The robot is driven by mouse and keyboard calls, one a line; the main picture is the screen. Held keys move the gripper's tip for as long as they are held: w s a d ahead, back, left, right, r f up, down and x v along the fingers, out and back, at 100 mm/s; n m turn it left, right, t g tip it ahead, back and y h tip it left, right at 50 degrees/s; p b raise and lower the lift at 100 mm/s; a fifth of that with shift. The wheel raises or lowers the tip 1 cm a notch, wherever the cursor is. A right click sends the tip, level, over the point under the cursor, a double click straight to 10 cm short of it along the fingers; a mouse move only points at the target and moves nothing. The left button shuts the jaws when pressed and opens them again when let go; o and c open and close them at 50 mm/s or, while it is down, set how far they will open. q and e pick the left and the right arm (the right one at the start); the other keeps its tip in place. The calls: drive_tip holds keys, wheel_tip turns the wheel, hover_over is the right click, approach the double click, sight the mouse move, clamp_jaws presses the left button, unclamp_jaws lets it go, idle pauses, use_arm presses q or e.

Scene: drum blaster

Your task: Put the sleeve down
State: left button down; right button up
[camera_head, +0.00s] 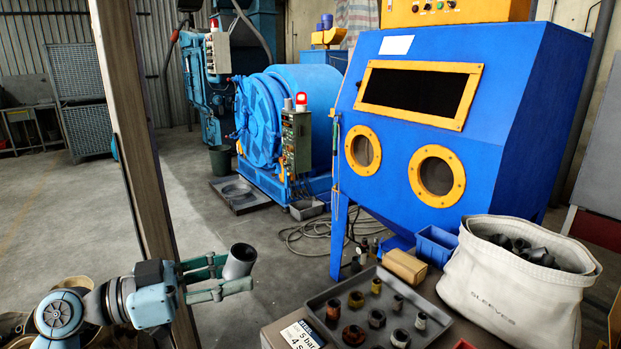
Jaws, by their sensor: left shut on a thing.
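My left gripper (236,274) comes in from the lower left and is shut on a short dark grey tube-shaped sleeve (239,261). The sleeve sits between the fingertips with its open end facing up, slightly tilted, held in the air left of the bench. A white fabric bag (505,285) printed "SLEEVES" stands at the right, with several dark grey sleeves (522,250) showing in its open top. My right gripper is not in view.
A dark tray (325,299) with several rusty and dark fittings lies on the bench, beside a printed card (302,335). A cardboard-coloured block (404,266) and a blue bin (436,245) stand behind. A blue blast cabinet (440,130) rises beyond; a post (140,130) stands left.

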use_arm(q)
drive_tip(key=s+a+f+n+t+y, duration=0.3)
drive_tip(key=a+t, duration=0.1)
drive_tip(key=a, duration=0.2)
drive_tip(key=s+f+h, duration=0.1)
drive_tip(key=s+f, duration=0.7)
drive_tip(key=f, duration=0.2)
drive_tip(key=shift+f, duration=0.15)
drive_tip(key=shift+m+g, duration=0.3)
